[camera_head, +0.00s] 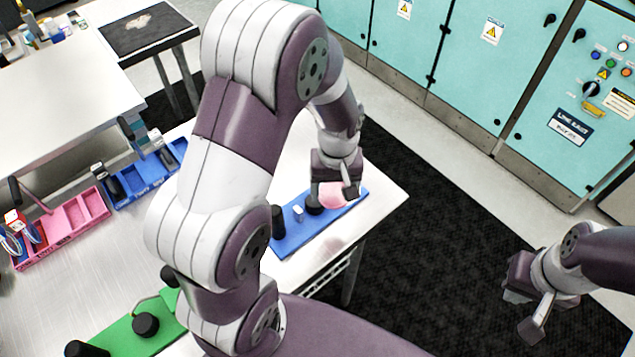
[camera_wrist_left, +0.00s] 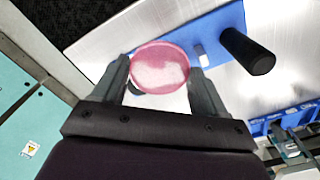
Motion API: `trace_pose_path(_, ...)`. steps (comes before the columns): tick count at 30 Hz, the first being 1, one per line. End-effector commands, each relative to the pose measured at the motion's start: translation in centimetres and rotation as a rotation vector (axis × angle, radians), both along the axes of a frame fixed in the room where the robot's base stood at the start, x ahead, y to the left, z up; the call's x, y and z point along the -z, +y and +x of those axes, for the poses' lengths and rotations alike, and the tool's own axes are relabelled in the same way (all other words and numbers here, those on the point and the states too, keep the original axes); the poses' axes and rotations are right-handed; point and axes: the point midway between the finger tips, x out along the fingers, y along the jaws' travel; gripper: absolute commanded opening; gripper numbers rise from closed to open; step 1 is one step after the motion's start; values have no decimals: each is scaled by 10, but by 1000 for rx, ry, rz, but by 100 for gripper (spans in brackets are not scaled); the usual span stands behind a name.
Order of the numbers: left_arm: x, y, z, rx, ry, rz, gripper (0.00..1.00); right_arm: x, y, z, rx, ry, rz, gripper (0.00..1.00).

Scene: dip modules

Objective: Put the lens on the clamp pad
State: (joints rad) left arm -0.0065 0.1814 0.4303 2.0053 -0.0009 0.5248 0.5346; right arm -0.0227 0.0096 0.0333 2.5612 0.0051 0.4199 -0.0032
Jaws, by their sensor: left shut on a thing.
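The round pink, translucent lens (camera_head: 333,196) is edge-held between the fingers of my left gripper (camera_head: 338,187), over the far end of a blue board (camera_head: 300,238). In the left wrist view the lens (camera_wrist_left: 160,78) sits between both fingertips (camera_wrist_left: 160,66). A black round pad (camera_head: 313,205), perhaps the clamp pad, stands on the board beside the lens; in the wrist view it is mostly hidden behind the lens. Whether the lens touches anything below is unclear. My right gripper (camera_head: 525,306) is open and empty, over the dark floor mat.
The blue board also carries a black post (camera_head: 277,222) and a small white block (camera_head: 298,213). A green board (camera_head: 115,338) with black knobs lies at the near left. Pink (camera_head: 75,215) and blue (camera_head: 150,178) bins stand along the table. Teal cabinets (camera_head: 460,50) line the back.

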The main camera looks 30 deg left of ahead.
Motion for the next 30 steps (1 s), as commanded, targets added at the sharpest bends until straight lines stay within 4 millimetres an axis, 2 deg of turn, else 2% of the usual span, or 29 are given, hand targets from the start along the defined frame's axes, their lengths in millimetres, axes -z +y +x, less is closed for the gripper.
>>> trace_pose_path(3,15,30,5,-6,3,-1,44,-10,0,0,0,0,0,0)
trace_pose_path(7,27,47,10,-1,1,-1,44,-13,0,0,0,-1,0,0)
trace_pose_path(15,67,50,11,3,2,0,44,-24,0,0,0,-1,0,0)
trace_pose_path(26,74,49,11,3,-1,1,44,-19,0,0,0,0,0,0)
trace_pose_path(27,73,49,11,3,-1,1,86,-21,0,0,0,0,0,0)
trace_pose_path(28,73,49,11,3,-1,1,95,-21,0,0,0,0,0,0)
trace_pose_path(30,73,49,11,3,-1,1,98,-21,0,0,0,0,0,0)
